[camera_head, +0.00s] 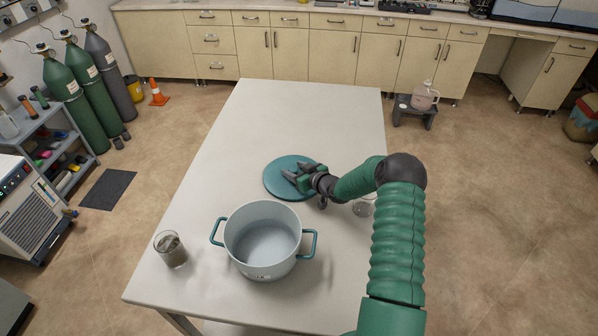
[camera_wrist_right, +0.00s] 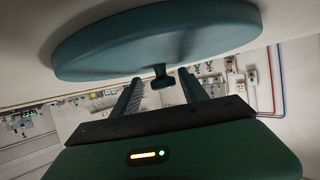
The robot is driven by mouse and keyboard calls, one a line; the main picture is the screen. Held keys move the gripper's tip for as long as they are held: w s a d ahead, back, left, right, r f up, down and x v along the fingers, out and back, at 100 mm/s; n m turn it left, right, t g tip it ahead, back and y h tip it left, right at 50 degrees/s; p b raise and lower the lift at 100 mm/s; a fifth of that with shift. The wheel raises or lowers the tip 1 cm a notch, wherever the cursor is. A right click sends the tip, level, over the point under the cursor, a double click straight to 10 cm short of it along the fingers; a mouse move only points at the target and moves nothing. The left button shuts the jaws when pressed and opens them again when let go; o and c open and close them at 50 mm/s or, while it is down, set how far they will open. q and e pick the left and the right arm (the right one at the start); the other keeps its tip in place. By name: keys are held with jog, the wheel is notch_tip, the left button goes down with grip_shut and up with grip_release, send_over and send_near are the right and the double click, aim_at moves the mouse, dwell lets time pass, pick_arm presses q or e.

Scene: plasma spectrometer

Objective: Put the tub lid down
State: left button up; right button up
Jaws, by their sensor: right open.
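The tub lid (camera_head: 273,184) is a flat teal disc lying on the white table, beyond the tub. The tub (camera_head: 236,246) is white and open, with two teal handles. My right gripper (camera_head: 293,176) is over the right half of the lid, open. In the right wrist view the lid (camera_wrist_right: 160,38) fills the top, and its small dark knob (camera_wrist_right: 162,80) shows between the two spread fingers (camera_wrist_right: 160,92), with a gap on each side. My left gripper is out of view.
A glass with dark contents (camera_head: 171,249) stands left of the tub. A clear glass (camera_head: 364,205) is partly hidden behind my right arm. The far part of the table (camera_head: 310,115) is clear. A small dark stool (camera_head: 415,112) holds a pinkish jug on the floor at right.

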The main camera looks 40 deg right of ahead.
jog(key=v, duration=1.2)
jog(key=shift+r+b, duration=0.35)
